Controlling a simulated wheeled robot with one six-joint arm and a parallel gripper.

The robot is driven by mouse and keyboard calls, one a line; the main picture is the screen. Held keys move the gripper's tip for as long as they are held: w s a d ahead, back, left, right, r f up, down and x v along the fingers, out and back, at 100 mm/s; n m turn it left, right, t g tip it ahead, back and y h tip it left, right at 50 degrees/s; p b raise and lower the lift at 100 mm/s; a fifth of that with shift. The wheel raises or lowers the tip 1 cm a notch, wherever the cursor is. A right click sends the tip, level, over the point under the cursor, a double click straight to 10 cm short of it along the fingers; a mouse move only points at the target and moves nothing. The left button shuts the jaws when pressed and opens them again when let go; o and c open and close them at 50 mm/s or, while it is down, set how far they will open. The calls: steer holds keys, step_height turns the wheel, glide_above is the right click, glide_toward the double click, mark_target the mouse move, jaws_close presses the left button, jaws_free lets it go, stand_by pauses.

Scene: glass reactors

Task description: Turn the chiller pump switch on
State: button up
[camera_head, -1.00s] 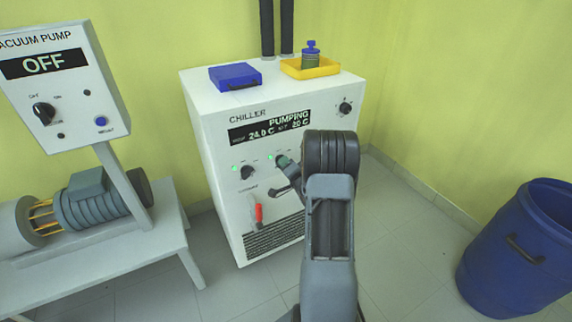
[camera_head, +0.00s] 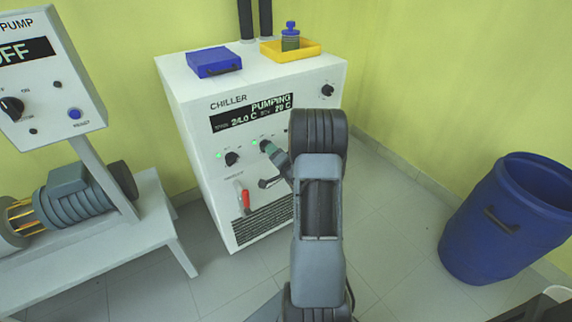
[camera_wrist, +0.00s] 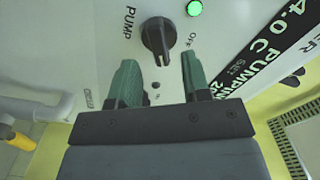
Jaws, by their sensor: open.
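The white chiller (camera_head: 200,110) stands against the yellow wall, and its display (camera_head: 252,112) reads PUMPING, 24.0 C, with a 20 C set value. The black pump knob (camera_wrist: 157,40) is labelled PUMP and OFF in the wrist view, with a lit green lamp (camera_wrist: 194,8) beside it. My gripper (camera_wrist: 158,66) is open and empty, its green fingers on either side just below the knob in the picture, apart from it. In the head view my gripper (camera_head: 275,152) is at the chiller front by the pump knob, partly hidden by my arm.
A second knob (camera_head: 231,158) and a red-handled valve (camera_head: 245,200) are on the chiller front. A blue box (camera_head: 212,64) and yellow tray (camera_head: 270,52) with a bottle sit on top. The vacuum pump panel (camera_head: 50,100) is left, a blue barrel (camera_head: 470,240) right.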

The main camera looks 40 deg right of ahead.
steer(key=s+a+p, duration=0.1)
steer(key=s, duration=0.9)
steer(key=shift+s+a, duration=0.25)
steer(key=shift+s, duration=0.15)
steer(key=s+d+f+n+g+h+p, duration=0.1)
steer(key=s+d+f+n+g+p, duration=0.15)
steer(key=s+f+g, duration=0.45)
steer(key=s+a+r+n+g+y+p, duration=0.1)
steer(key=a+r+n+g+p, duration=0.1)
steer(key=a+r+p, duration=0.5)
steer(key=s+a+r+n+g+y+p, duration=0.1)
steer(key=a+r+n+p, duration=0.4)
steer(key=a+r, duration=0.6)
steer(key=s+a+r+n+g+y+p, duration=0.1)
steer(key=a+r+n+g+p, duration=0.3)
steer(key=r, duration=1.9)
steer(key=s+a+p, duration=0.1)
steer(key=a+p, duration=0.4)
steer(key=shift+a+r+y, duration=0.2)
steer(key=shift+a+y, duration=0.1)
steer(key=shift+a, duration=0.1)
